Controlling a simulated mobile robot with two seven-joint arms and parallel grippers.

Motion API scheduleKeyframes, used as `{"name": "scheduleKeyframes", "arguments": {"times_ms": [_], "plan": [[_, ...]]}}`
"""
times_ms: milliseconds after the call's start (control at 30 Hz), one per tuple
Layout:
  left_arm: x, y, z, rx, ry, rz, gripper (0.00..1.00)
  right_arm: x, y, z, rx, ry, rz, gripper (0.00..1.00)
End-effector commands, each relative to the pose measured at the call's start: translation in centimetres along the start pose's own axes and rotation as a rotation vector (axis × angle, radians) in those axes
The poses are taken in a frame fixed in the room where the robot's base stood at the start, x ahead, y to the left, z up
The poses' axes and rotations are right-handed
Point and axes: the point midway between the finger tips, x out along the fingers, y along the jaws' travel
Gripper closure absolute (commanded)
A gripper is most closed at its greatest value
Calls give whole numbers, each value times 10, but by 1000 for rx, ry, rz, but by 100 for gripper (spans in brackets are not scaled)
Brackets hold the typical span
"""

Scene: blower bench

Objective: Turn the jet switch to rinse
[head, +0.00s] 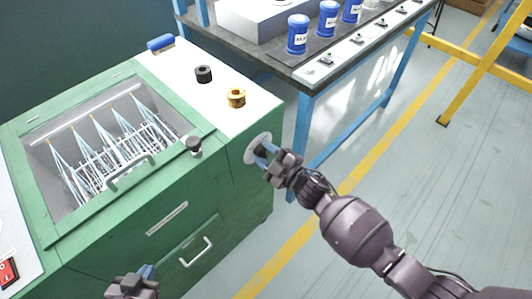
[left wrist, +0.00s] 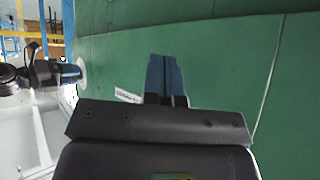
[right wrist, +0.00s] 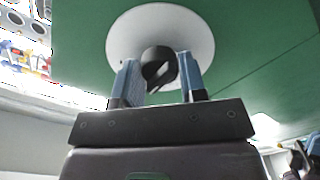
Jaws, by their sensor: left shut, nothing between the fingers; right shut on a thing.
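The jet switch is a black knob (right wrist: 158,68) on a round white plate (right wrist: 125,32) on the side of the green washer cabinet (head: 180,225). In the head view the plate (head: 251,148) shows on the cabinet's right face, partly behind my right gripper (head: 266,152). In the right wrist view the blue fingers of my right gripper (right wrist: 158,85) stand on both sides of the knob, shut on it. Any rinse marking is not readable. My left gripper (head: 148,272) is shut and empty in front of the cabinet; its fingers (left wrist: 166,78) touch each other in the left wrist view.
The cabinet's glazed lid (head: 105,140) shows a rack and spray jets inside. A black ring (head: 204,74), a brass fitting (head: 237,97) and a blue brush (head: 160,43) lie on top. A red switch (head: 8,272) is at the left. A bench (head: 350,75) with blue cans stands behind.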

Motion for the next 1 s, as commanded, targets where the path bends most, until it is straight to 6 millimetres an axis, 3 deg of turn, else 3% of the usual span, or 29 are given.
{"name": "scheduleKeyframes", "arguments": {"times_ms": [367, 1000], "plan": [[-2, 1, -7, -6, 11, -1, 100, 0, 1, 0, 87, -1, 0, 85], [-9, -2, -16, 3, 22, -2, 100, 0, 0, 0, 593, 0, 0, 85]]}}
